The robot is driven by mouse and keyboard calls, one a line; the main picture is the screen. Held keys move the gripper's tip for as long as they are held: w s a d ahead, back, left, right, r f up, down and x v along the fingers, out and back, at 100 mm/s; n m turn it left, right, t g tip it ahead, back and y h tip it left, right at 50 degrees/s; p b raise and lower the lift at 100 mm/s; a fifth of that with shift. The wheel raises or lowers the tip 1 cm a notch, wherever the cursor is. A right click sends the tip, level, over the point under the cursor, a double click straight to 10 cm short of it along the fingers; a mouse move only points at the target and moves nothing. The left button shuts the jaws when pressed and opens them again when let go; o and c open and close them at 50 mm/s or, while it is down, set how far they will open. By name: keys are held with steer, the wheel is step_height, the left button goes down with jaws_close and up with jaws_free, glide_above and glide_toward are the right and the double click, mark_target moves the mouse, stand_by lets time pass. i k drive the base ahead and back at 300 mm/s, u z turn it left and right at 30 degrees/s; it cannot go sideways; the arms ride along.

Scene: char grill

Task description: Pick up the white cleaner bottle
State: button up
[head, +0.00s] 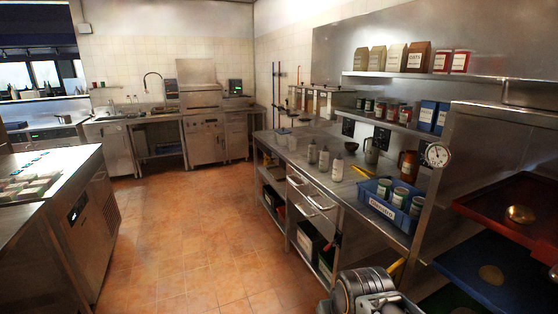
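A grey rounded link of my arm shows at the bottom edge, well in front of the counter. I cannot make out my gripper's fingers in this view.
A blue crate (377,206) with tins is at the counter's near end. Shelves (420,76) hang above. The tiled floor (190,220) left of the counter is clear, up to a steel unit (80,205).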

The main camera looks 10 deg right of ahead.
mark_target(312, 148)
steer(key=u, duration=0.25)
steer(key=i, duration=3.25)
steer(key=z, duration=0.15)
